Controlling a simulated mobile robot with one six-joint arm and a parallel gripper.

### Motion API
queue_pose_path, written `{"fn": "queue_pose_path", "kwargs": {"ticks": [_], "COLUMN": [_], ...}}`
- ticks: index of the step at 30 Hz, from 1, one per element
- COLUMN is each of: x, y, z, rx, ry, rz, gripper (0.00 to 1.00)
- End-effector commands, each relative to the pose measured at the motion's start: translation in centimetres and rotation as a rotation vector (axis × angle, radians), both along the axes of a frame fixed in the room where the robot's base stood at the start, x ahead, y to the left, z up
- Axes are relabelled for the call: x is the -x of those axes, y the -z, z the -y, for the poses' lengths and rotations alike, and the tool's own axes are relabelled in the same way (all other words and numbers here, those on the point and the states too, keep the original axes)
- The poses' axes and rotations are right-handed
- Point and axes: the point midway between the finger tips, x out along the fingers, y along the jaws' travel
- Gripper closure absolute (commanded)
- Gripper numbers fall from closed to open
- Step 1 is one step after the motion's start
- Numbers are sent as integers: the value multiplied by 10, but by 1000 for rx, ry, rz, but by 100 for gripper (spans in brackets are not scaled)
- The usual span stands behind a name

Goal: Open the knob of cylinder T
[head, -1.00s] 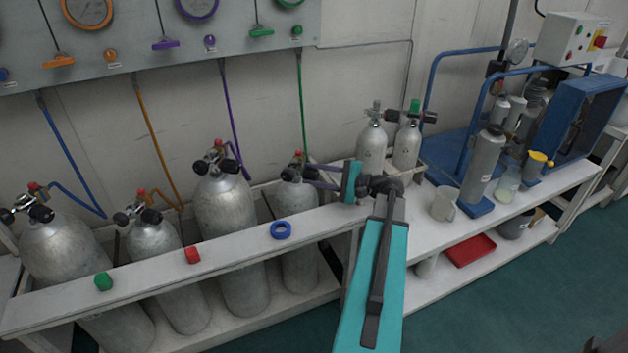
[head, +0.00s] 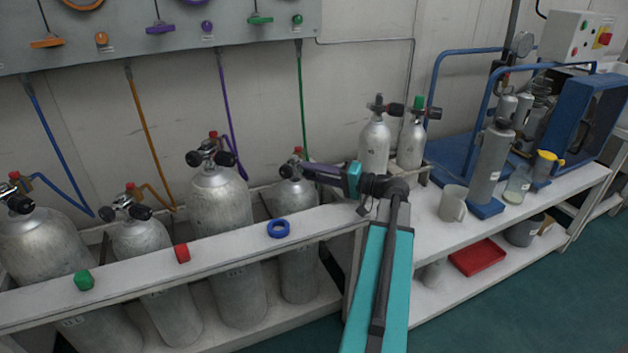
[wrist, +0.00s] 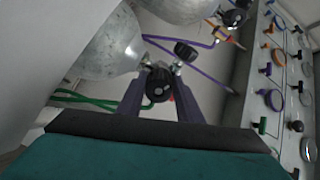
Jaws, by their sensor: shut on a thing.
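My gripper (head: 303,168) is at the valve of the rightmost cylinder (head: 297,200) in the front rack, the one below the green hose. In the wrist view my gripper (wrist: 160,97) has its two dark fingers on either side of a round black knob (wrist: 158,84) and is shut on it. A second black knob (wrist: 186,51) of the valve sticks out beyond, free of the fingers. In the head view the fingers partly hide the valve. I cannot read a letter T on any cylinder.
Three more cylinders stand to the left, including a tall one (head: 220,205). A white rail (head: 230,236) runs in front, bearing a blue ring (head: 278,228), a red cap (head: 182,253) and a green cap (head: 84,280). Two small cylinders (head: 374,145) stand behind my arm.

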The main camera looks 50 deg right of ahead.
Motion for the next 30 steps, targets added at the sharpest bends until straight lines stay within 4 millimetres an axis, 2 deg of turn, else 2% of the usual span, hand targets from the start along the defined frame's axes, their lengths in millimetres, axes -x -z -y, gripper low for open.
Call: {"fn": "queue_pose_path", "kwargs": {"ticks": [8, 20, 21, 24, 30], "x": [0, 0, 0, 0, 0], "y": [2, 1, 1, 1, 1], "z": [-1, 0, 0, 0, 0], "rx": [84, 92, 92, 92, 91], "ry": [-1, -1, -1, -1, 1], "rz": [32, 35, 35, 36, 37], "gripper": [90, 90, 66, 49, 49]}}
